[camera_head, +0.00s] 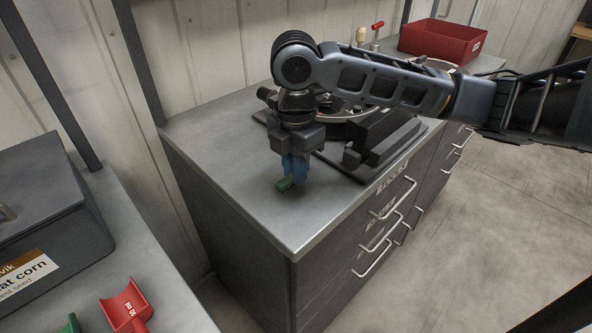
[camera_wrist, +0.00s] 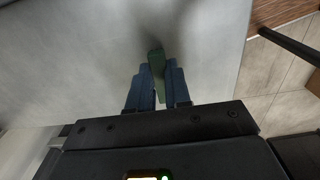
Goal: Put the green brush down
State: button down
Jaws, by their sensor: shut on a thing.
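The green brush (camera_head: 286,183) is held in my gripper (camera_head: 294,168), whose blue fingers point down over the grey metal cabinet top (camera_head: 230,185). In the wrist view the green brush (camera_wrist: 156,62) shows between the two blue fingers of my gripper (camera_wrist: 157,78), and its far end sticks out past them. The brush is at or just above the cabinet top; I cannot tell whether it touches. Much of the brush is hidden by the fingers.
Behind my gripper stands a dark machine (camera_head: 385,140) with a round metal part. A red bin (camera_head: 440,40) is at the back right. The cabinet top's front left is bare.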

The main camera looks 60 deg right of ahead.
jog(key=shift+f, duration=0.6)
jog(key=shift+f, duration=0.15)
jog(key=c, duration=1.1)
grip_release()
notch_tip(320, 180, up, 12)
jog(key=shift+r, duration=0.15)
